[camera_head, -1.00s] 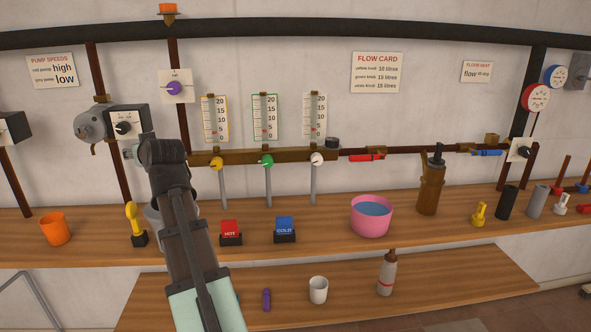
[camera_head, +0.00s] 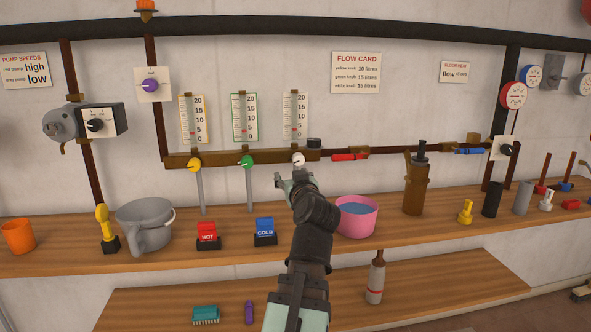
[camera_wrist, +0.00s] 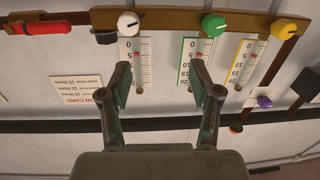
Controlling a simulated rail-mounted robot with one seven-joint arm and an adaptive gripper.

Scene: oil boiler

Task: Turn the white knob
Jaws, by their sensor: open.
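The white knob (camera_head: 298,159) is on the brown manifold bar, below the rightmost gauge, right of the green knob (camera_head: 247,161) and the yellow knob (camera_head: 194,164). My gripper (camera_head: 292,177) is just below the white knob in the head view, apparently in front of the wall; the exact gap is unclear. In the wrist view, the picture is upside down, and my gripper (camera_wrist: 162,88) is open and empty, with its fingers apart. There the white knob (camera_wrist: 128,23) lies beyond the left finger, toward the top, and the green knob (camera_wrist: 213,25) beyond the right finger.
A flow card (camera_head: 357,72) hangs on the wall. A red handle (camera_head: 349,156) sits right of the white knob.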

